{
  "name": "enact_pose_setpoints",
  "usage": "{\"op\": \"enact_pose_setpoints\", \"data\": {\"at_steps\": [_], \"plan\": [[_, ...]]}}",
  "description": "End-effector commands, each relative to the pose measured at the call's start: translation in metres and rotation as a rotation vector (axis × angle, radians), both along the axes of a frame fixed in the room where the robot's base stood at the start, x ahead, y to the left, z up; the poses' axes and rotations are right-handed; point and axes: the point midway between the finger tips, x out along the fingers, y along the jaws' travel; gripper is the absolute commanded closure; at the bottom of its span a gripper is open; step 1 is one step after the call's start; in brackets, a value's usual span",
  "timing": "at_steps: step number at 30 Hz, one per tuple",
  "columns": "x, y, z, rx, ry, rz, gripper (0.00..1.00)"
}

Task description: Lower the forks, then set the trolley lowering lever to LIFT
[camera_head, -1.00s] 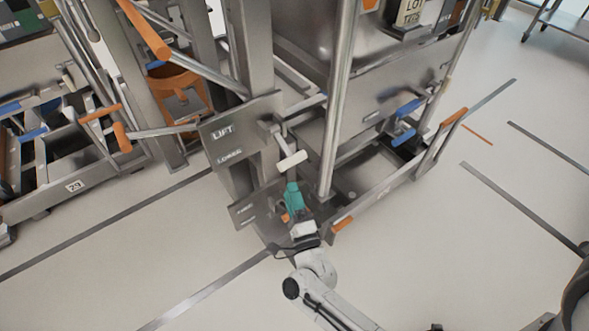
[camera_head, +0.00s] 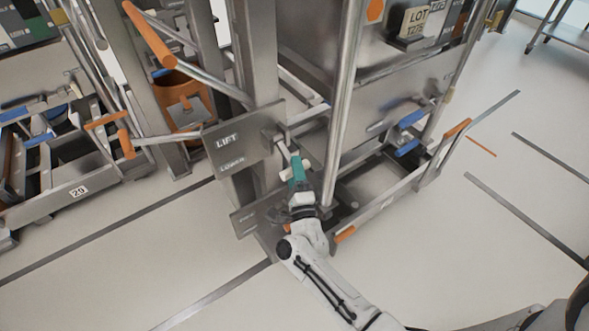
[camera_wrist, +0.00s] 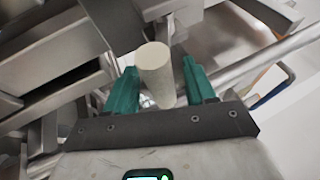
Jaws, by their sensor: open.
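The lever on the trolley has a metal shaft (camera_head: 283,148) coming off a steel plate (camera_head: 243,138) marked LIFT above LOWER. The shaft points down and slightly right, toward the LOWER level. Its cream cylindrical handle (camera_wrist: 155,72) stands between my teal fingers in the wrist view. In the head view only an end of the handle (camera_head: 284,177) shows beside my gripper (camera_head: 297,166). My gripper is open around the handle, with a small gap at the right finger; contact at the left finger is unclear. I cannot make out the forks clearly.
A steel post (camera_head: 340,110) rises just right of my gripper. A lower plate (camera_head: 245,220) sits beneath the lever. An orange-tipped handle (camera_head: 150,35) and a second one (camera_head: 126,143) stick out at left. Open floor (camera_head: 440,250) lies at the front right.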

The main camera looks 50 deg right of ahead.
Motion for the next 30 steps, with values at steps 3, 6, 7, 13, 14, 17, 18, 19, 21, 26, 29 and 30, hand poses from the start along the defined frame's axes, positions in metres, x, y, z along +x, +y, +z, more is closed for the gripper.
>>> {"op": "enact_pose_setpoints", "data": {"at_steps": [3,6,7,13,14,17,18,19,21,26,29,30], "plan": [[0.0019,-0.0018,0.0011,-0.001,-0.001,0.000,0.45],[0.0019,-0.0018,0.0011,0.000,0.000,0.000,0.45],[0.0019,-0.0016,0.0010,-0.001,-0.001,0.000,0.45],[0.0018,-0.0014,0.0011,-0.001,-0.001,0.000,0.58],[0.0018,-0.0014,0.0011,-0.001,-0.001,0.000,0.61],[0.0018,-0.0013,0.0010,0.000,0.000,0.000,0.70],[0.0018,-0.0013,0.0010,0.000,0.000,0.000,0.74],[0.0017,-0.0012,0.0009,0.000,0.000,0.000,0.77],[0.0017,-0.0012,0.0009,0.000,0.000,0.001,0.83],[0.0017,-0.0011,0.0008,0.000,0.000,0.001,0.99],[0.0018,-0.0011,0.0007,0.000,0.000,0.001,1.00],[0.0017,-0.0010,0.0007,0.000,0.000,0.001,1.00]]}}
